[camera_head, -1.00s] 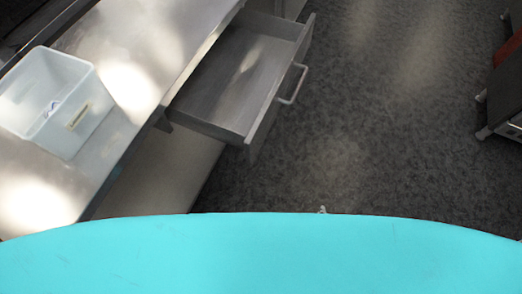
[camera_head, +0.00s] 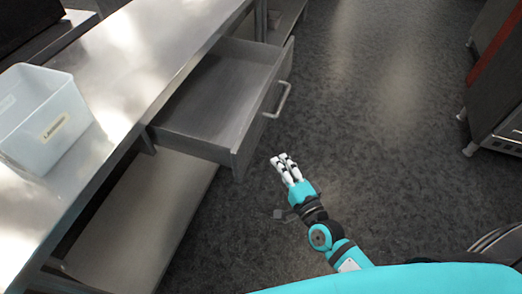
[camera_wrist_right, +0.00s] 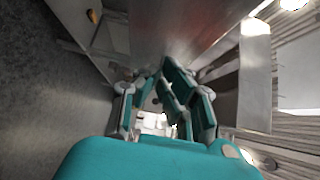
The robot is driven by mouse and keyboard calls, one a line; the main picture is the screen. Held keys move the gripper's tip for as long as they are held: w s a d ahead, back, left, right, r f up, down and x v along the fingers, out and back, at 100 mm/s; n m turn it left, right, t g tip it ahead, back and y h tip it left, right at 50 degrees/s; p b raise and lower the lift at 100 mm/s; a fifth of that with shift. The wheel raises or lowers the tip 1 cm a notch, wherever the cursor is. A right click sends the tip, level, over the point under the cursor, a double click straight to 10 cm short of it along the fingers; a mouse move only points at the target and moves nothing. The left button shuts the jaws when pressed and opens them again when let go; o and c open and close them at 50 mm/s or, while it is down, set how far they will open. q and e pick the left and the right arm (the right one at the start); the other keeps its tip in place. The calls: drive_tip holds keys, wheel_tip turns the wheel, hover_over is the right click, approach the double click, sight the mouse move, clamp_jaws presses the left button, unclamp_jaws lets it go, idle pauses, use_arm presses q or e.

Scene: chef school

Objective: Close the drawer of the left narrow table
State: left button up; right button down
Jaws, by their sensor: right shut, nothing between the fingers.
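The steel narrow table (camera_head: 150,42) runs along the left of the head view. Its drawer (camera_head: 215,95) is pulled out to the right, empty, with a bar handle (camera_head: 279,99) on its front. My right gripper (camera_head: 284,161) is shut and empty, below and right of the drawer's near front corner, with a gap between them in the picture. In the right wrist view the fingers (camera_wrist_right: 160,85) show close up; a drawer or table surface behind them cannot be told apart clearly. My left gripper is not in view.
A translucent bin (camera_head: 42,118) stands on the table top at the left. A lower shelf (camera_head: 145,215) lies under the table. A dark wheeled unit (camera_head: 497,105) stands at the right. The floor (camera_head: 375,110) between is clear.

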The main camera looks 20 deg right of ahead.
sight(254, 139)
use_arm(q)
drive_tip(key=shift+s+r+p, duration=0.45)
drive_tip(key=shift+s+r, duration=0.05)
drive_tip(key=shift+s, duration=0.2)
use_arm(e)
drive_tip(key=shift+w+a, duration=0.65)
drive_tip(key=shift+w, duration=0.3)
drive_tip(key=shift+w+a, duration=0.65)
drive_tip(key=shift+w, duration=0.25)
drive_tip(key=shift+w+a, duration=0.65)
drive_tip(key=shift+w, duration=0.3)
